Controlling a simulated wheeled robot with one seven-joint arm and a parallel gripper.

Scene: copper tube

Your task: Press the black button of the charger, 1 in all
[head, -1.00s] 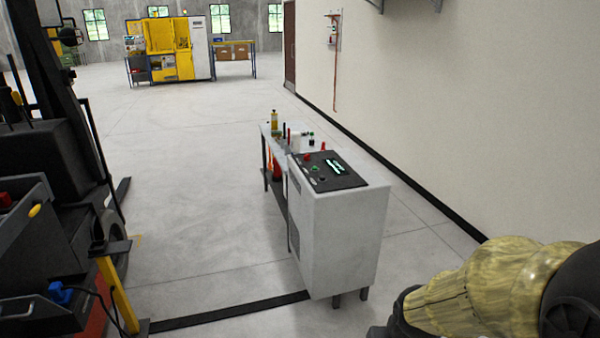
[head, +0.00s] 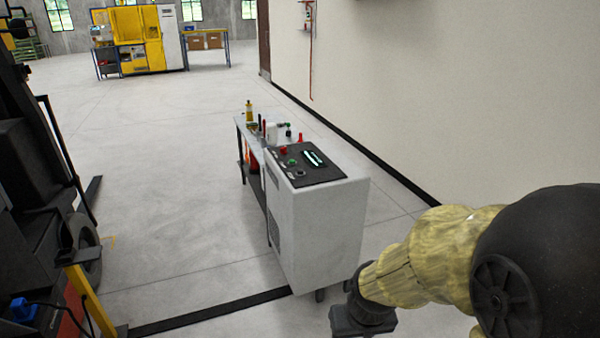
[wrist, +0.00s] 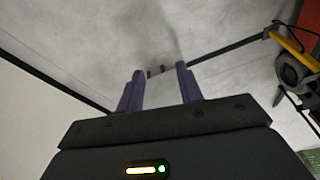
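The charger appears to be the pale grey cabinet (head: 318,235) with a dark sloping top panel, in the middle of the head view. The panel carries a red button (head: 283,149), a green button (head: 292,163) and a lit display. A small dark round control (head: 299,173) sits near the panel's front left edge, too small to identify surely as the black button. My gripper (wrist: 158,70) shows two purple fingers spread apart in the wrist view. In the head view my arm's dark end is low, right of the cabinet.
A low bench (head: 244,133) with bottles and small items adjoins the cabinet's far side. A forklift-like vehicle (head: 30,200) stands on the left. A beige wall (head: 440,90) runs along the right. Yellow machinery (head: 140,35) is far back. Floor between vehicle and cabinet is open.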

